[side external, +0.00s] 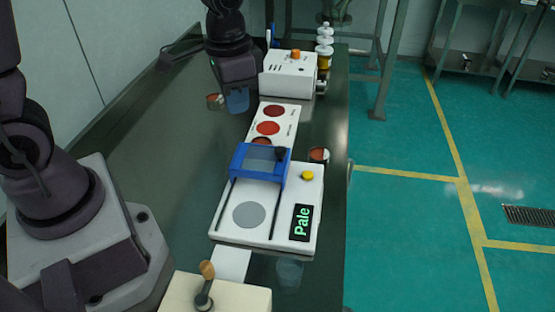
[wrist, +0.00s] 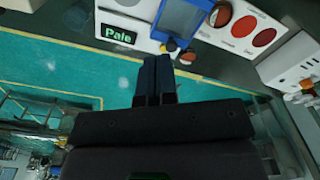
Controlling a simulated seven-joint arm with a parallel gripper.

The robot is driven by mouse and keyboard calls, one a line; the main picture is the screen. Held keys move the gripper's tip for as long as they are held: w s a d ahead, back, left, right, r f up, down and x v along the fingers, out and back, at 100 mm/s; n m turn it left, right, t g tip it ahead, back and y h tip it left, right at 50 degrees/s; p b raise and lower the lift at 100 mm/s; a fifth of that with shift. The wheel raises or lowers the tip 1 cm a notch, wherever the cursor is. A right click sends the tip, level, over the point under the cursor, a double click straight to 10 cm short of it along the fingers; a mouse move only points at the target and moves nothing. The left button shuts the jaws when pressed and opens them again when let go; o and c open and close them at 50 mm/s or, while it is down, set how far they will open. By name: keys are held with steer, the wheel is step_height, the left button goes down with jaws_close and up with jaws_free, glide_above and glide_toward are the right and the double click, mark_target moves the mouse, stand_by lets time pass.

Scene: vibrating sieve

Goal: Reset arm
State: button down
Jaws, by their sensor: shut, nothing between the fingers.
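My gripper (side external: 237,102) hangs above the dark table, just left of the white card with red circles and in front of the white box. Its blue fingers are together and empty; they also show closed in the wrist view (wrist: 155,65). The white sieve machine (side external: 275,228) lies nearer the camera, with a blue frame (side external: 260,162), a grey disc, a yellow button (side external: 307,175) and a display reading "Pale" (side external: 301,222). The display also shows in the wrist view (wrist: 118,34). My gripper appears apart from these things.
Small reddish cups sit left (side external: 215,101) and right (side external: 319,155) of the card (side external: 284,114). A cream box with a lever (side external: 230,298) is in front. The table's left side is clear.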

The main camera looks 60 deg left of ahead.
steer(key=s+a+r+n+t, duration=0.1)
steer(key=s+r+t, duration=0.4)
steer(key=s+r, duration=0.6)
steer(key=shift+s+r+n, duration=0.2)
steer(key=shift+r+n, duration=0.4)
steer(key=shift+n, duration=0.3)
steer(key=shift+a, duration=0.1)
